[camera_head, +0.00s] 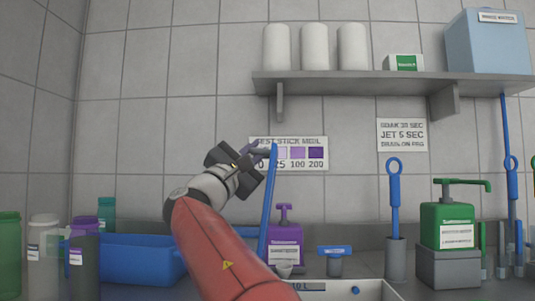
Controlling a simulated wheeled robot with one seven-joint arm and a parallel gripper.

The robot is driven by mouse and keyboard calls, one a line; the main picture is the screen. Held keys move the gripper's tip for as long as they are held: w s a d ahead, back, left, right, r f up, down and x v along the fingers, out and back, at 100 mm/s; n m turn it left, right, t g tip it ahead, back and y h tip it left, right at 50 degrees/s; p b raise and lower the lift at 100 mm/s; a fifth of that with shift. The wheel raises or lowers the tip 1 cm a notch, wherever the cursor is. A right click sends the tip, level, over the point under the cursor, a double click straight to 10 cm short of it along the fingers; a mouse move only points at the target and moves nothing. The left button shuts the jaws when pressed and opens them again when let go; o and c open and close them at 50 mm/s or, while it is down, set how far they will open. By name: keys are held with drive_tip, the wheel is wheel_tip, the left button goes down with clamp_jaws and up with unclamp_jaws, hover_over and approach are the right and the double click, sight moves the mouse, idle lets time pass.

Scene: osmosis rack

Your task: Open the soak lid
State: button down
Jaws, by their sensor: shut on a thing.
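The soak lid (268,205) looks like a thin blue panel seen nearly edge-on. It stands close to upright, leaning slightly, with its top by the gripper and its lower end hidden behind my red arm. My gripper (262,151) is at the lid's top edge and is shut on it; the fingers are small and partly hidden by the dark gripper body. A blue tub (140,262) sits on the bench to the left, its right end hidden by my arm. Whether the lid joins this tub cannot be seen.
A purple pump bottle (285,244) stands just right of the lid. A white basin (345,288) is at the front. A green pump bottle (447,226) and a blue-handled brush (394,195) stand right. Bottles (43,245) crowd the left. A shelf (400,84) hangs above.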

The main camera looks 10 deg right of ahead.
drive_tip(key=shift+a, duration=0.15)
drive_tip(key=c, duration=1.7)
unclamp_jaws()
drive_tip(key=b+v, duration=0.2)
drive_tip(key=v, duration=0.6)
drive_tip(key=shift+b, duration=0.3)
